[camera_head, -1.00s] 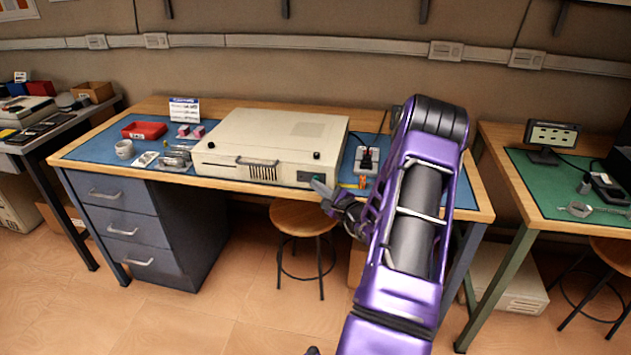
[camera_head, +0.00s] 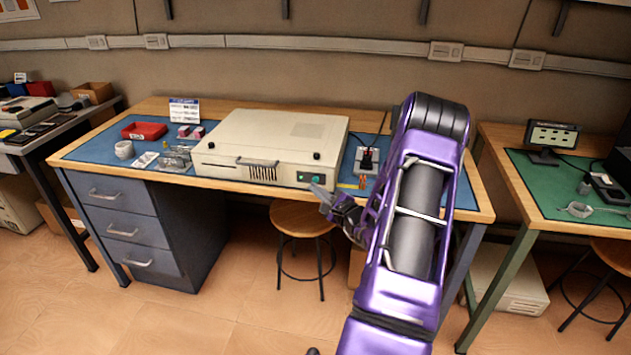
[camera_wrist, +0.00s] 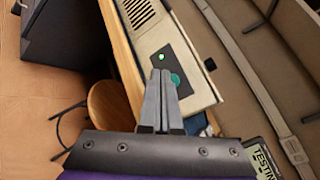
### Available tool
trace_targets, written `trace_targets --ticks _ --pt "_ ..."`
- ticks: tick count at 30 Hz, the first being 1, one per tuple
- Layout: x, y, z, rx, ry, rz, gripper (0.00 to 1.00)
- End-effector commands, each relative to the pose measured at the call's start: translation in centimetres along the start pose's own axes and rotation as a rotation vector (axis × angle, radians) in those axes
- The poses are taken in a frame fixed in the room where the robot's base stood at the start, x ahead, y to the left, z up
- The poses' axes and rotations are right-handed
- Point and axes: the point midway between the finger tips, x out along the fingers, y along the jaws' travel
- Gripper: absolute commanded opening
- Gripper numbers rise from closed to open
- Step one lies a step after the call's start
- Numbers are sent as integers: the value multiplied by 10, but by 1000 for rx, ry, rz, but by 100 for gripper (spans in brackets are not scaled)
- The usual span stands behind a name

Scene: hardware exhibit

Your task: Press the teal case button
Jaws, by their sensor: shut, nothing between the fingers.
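The beige computer case (camera_head: 270,135) lies flat on the bench. Its front has a dark panel at the right end with the round teal button (camera_head: 316,182). In the wrist view my gripper (camera_wrist: 161,73) overlaps the panel. Whether the tips touch it cannot be told.
A small black knob (camera_head: 316,155) sits on the case's top edge. A stool (camera_head: 302,219) stands below the bench edge.

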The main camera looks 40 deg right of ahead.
Motion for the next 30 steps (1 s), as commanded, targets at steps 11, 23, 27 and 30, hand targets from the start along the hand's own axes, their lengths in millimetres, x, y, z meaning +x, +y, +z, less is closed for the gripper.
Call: trace_targets --ticks 11,23,27,30 --pt "-5 4 4 1 1 2 0" --pt "-32 24 23 0 1 2 0" --pt "-35 26 25 0 1 1 0" --pt "-35 26 25 0 0 0 0"
